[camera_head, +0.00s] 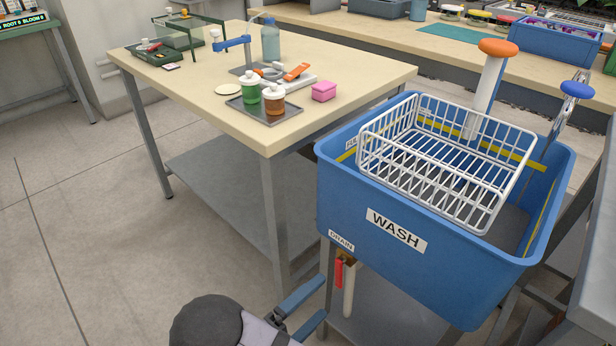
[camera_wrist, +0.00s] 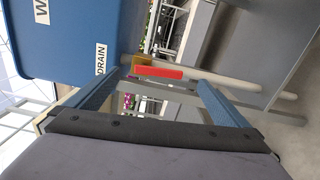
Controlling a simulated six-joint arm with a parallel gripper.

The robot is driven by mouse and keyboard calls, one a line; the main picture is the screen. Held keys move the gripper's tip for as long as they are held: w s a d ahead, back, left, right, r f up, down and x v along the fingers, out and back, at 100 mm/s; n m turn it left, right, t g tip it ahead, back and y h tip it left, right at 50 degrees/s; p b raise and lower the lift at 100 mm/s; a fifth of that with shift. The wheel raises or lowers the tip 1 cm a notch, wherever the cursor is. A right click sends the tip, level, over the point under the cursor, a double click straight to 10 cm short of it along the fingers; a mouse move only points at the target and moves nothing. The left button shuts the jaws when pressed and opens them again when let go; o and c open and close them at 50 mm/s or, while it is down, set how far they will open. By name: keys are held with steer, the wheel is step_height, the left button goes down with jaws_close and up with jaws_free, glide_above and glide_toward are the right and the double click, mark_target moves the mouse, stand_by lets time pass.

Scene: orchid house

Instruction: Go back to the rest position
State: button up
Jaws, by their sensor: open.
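My gripper (camera_head: 306,309) is low in the head view, in front of and below the blue wash tub. Its two blue fingers stand apart with nothing between them. In the wrist view my gripper (camera_wrist: 160,96) also shows open, with the drain valve's red handle (camera_wrist: 158,72) seen beyond the gap between the fingers. In the head view the red handle (camera_head: 339,273) hangs under the tub's DRAIN label, a little above and right of the fingers. I cannot tell whether a finger touches anything.
The blue wash tub (camera_head: 385,262) holds a white wire basket (camera_head: 490,213). A pale drain pipe (camera_head: 348,292) hangs below it. A beige table (camera_head: 205,98) with bottles on a tray (camera_head: 285,116) stands behind left. Open floor (camera_head: 80,220) lies at left. A grey bench edge (camera_head: 597,285) is at right.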

steer(key=s+d+r+m+g+y, duration=0.1)
steer(key=s+d+m+g+y, duration=0.65)
steer(key=s+d+g, duration=0.6)
steer(key=w+r+m+y+p, duration=0.1)
steer(key=w+r+y+p, duration=0.1)
steer(key=r+p, duration=1.6)
steer(key=w+a+r+m+y+p, duration=0.1)
steer(key=r+y+p, duration=0.2)
steer(key=r+p, duration=1.6)
step_height(320, 180, up, 3)
steer(key=shift+w+t, duration=0.35)
steer(key=shift+t, duration=0.1)
steer(key=shift+m+y, duration=0.25)
